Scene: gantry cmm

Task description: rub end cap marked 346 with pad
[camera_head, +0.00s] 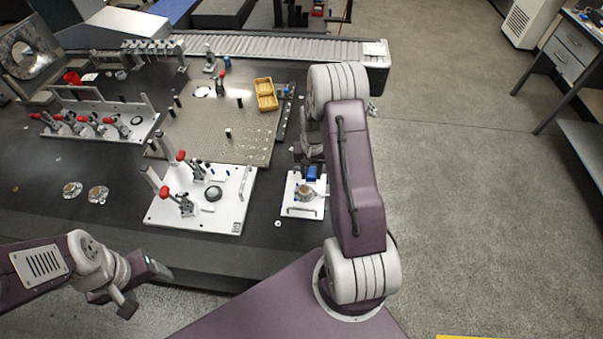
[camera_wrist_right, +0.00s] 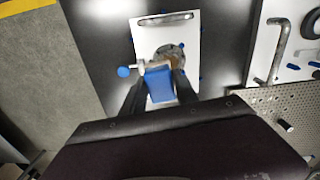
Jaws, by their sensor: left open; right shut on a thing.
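A blue pad (camera_wrist_right: 159,85) is held between the two fingers of my right gripper (camera_wrist_right: 160,88); it also shows in the head view (camera_head: 312,172). A round metal end cap (camera_head: 305,192) sits on a small white plate (camera_head: 303,209). In the wrist view the end cap (camera_wrist_right: 173,52) is partly hidden behind the pad; I cannot tell whether they touch. Two more round caps, one (camera_head: 72,189) beside the other (camera_head: 98,194), lie on the dark table at the left. No number is legible on any cap. My left gripper (camera_head: 146,287) is open and empty, off the table's front edge.
A white fixture plate (camera_head: 205,216) with red-handled clamps stands left of the small plate. A perforated board (camera_head: 240,140) and a yellow tray (camera_head: 265,94) lie behind. The table's front left is mostly clear.

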